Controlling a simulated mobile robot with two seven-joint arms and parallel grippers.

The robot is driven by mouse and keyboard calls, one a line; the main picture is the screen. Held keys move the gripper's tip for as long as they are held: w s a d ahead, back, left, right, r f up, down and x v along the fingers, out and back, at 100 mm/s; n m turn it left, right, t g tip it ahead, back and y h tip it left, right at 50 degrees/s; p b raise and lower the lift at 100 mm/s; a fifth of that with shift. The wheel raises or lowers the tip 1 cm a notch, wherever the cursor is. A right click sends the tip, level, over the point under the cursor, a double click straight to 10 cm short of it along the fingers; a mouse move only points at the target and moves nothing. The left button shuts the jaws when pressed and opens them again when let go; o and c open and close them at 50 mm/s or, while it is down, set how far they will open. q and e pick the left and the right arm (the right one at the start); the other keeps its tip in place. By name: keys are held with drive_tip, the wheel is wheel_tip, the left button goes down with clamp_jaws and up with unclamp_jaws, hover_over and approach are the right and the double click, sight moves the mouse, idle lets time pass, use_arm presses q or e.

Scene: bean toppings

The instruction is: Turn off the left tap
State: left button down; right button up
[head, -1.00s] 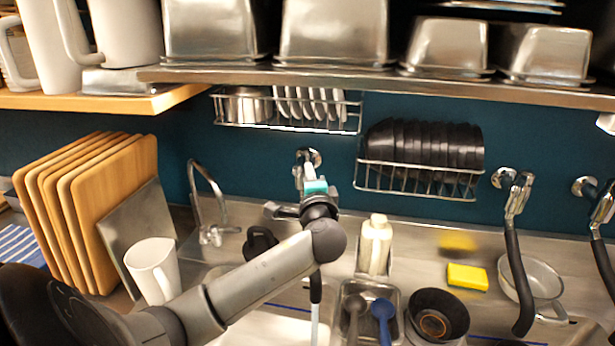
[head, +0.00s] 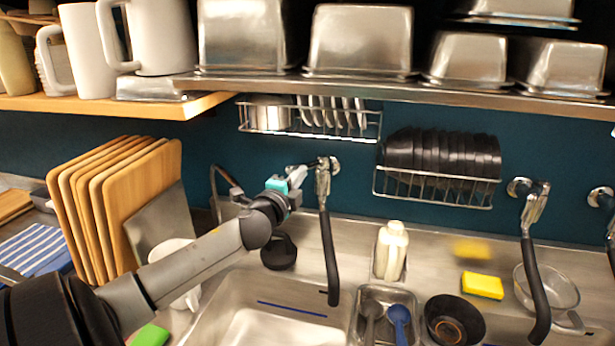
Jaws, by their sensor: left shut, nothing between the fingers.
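The left tap (head: 323,185) is a chrome wall fitting with a long black spout (head: 330,260) hanging over the sink (head: 230,303). No water stream shows below the spout. A small lever (head: 297,168) extends left from the fitting; its exact angle is hard to tell. My left gripper (head: 296,178), with teal and pale fingertips, is shut and empty just left of the fitting, close to the lever. I cannot tell whether they touch. My right gripper is not in view.
Another black-spouted tap (head: 530,220) is at right. A bottle (head: 391,250), a yellow sponge (head: 482,286) and a black bowl (head: 454,319) stand right of the sink. Cutting boards (head: 110,205) and a mug (head: 178,255), partly behind my arm, are at left. A metal shelf (head: 400,90) hangs above.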

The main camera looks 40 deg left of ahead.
use_arm(q)
drive_tip(key=shift+s+a, duration=0.1)
drive_tip(key=shift+a, duration=0.45)
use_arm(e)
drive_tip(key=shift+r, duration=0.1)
use_arm(q)
drive_tip(key=shift+a, duration=0.1)
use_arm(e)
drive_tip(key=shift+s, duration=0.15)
